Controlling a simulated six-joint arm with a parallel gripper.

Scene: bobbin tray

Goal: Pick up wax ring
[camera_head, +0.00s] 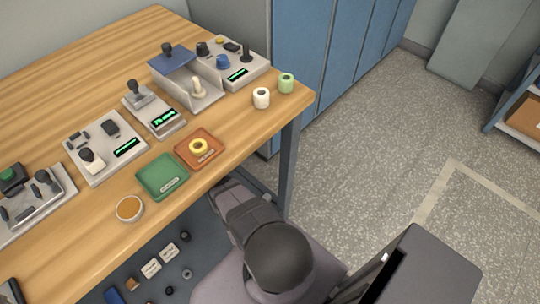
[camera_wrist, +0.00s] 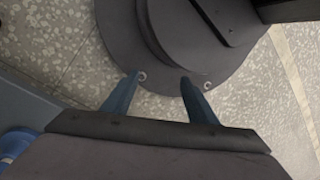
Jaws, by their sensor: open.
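A yellow ring (camera_head: 205,147) with a dark centre lies on the small orange-brown tray (camera_head: 213,159) near the table's front edge. It looks like the wax ring, but I cannot read the tray's label. A round pale-rimmed dish (camera_head: 129,221) with amber content stands farther left on the table. My gripper (camera_wrist: 160,80) shows in the wrist view, open and empty, its two blue fingers apart over my grey base and the floor. It is away from the ring, and its fingers cannot be made out in the head view.
A green tray (camera_head: 160,176) sits left of the orange-brown one. White (camera_head: 262,99) and green (camera_head: 286,84) spools stand at the table's right end. Several grey control boxes, one with a joystick (camera_head: 138,90), line the table behind the trays. Blue lockers (camera_head: 330,60) stand beyond the table.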

